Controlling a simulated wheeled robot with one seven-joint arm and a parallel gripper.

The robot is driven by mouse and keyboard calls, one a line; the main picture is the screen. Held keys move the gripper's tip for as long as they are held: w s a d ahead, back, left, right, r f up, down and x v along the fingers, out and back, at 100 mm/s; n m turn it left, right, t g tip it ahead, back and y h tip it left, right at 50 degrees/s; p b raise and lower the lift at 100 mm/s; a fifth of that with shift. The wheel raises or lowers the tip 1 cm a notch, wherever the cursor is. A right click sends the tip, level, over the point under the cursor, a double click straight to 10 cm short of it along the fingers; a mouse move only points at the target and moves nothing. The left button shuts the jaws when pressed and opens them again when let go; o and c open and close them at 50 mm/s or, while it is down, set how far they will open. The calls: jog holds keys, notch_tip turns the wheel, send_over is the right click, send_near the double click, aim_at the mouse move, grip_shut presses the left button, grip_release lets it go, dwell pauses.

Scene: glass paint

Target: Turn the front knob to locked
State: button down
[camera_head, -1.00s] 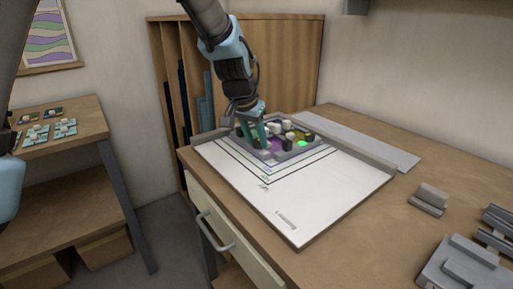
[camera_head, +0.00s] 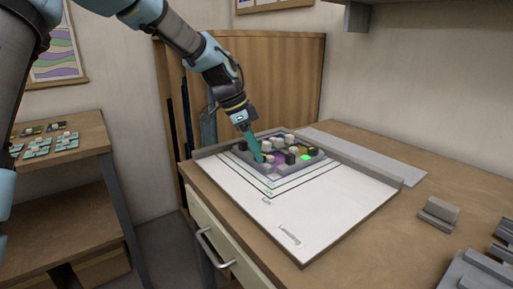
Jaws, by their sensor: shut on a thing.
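A grey framed panel (camera_head: 317,159) lies at the far end of the white board, with several coloured patches and small white and dark blocks or knobs on it. A bright green spot (camera_head: 305,157) glows on its right part. My gripper (camera_head: 259,156) reaches down with teal fingers to the panel's left front part. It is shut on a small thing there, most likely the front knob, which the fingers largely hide. The knob's angle and any markings are too small to tell.
The white board (camera_head: 325,215) with printed nested lines covers much of the wooden bench and is clear in front of the panel. A low grey ledge runs behind it. Grey blocks (camera_head: 438,214) sit at right. A shelf (camera_head: 60,170) stands at left.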

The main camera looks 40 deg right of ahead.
jog(key=shift+w+d+m+g+y+p, duration=0.1)
jog(key=shift+m+g+y+p, duration=0.3)
jog(key=shift+m, duration=0.55)
jog(key=shift+w+d+m+g+y+p, duration=0.1)
jog(key=shift+m+y+p, duration=0.1)
jog(key=shift+m+p, duration=0.55)
jog(key=shift+a+m, duration=0.1)
jog(key=shift+m, duration=0.2)
jog(key=shift+c, duration=2.3)
grip_release()
jog(key=b+v, duration=0.2)
jog(key=v, duration=0.8)
jog(key=shift+r, duration=0.3)
jog(key=shift+w, duration=0.1)
